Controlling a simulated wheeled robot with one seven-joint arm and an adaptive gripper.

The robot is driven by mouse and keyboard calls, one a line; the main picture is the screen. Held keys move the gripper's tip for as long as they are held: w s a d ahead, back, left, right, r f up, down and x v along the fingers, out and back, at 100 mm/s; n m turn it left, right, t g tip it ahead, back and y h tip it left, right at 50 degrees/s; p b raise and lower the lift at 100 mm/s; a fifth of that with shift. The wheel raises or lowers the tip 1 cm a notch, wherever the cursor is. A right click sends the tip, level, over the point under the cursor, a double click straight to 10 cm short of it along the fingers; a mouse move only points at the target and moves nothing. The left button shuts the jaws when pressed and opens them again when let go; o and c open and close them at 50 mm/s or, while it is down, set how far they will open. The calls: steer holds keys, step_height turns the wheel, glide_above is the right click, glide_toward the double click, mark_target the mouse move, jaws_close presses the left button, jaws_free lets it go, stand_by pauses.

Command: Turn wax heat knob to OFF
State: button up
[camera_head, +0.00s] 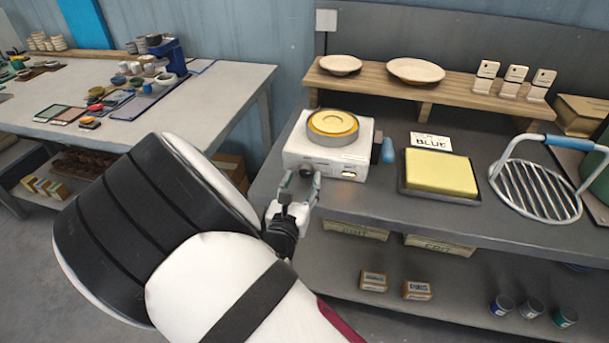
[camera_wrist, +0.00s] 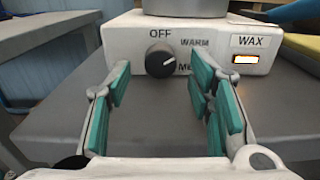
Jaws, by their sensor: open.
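The white wax heater (camera_head: 297,149) stands on the grey bench with a round yellow wax pan (camera_head: 333,122) on top. Its black heat knob (camera_wrist: 160,62) is on the front face, among the printed words OFF, WARM and a partly hidden "ME...". The knob's white mark points to the right, towards the WARM and "ME..." side, away from OFF. A WAX label sits above a lit orange window (camera_wrist: 245,59). My gripper (camera_head: 301,184) is open in front of the heater. In the wrist view its teal-padded fingers (camera_wrist: 160,85) stand apart either side of the knob, with nothing between them.
A blue handle (camera_head: 388,150) sticks out at the heater's right. Further right are a yellow block in a dark tray (camera_head: 440,198) and a wire rack (camera_head: 535,190). A wooden shelf (camera_head: 450,96) with plates runs behind. The bench front before the knob is clear.

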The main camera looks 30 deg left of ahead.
mark_target(306, 170)
steer(key=shift+x, duration=1.4)
steer(key=shift+c, duration=0.3)
jaws_close()
steer(key=shift+d, duration=0.1)
steer(key=shift+n+p, duration=1.15)
steer(key=shift+n, duration=1.75)
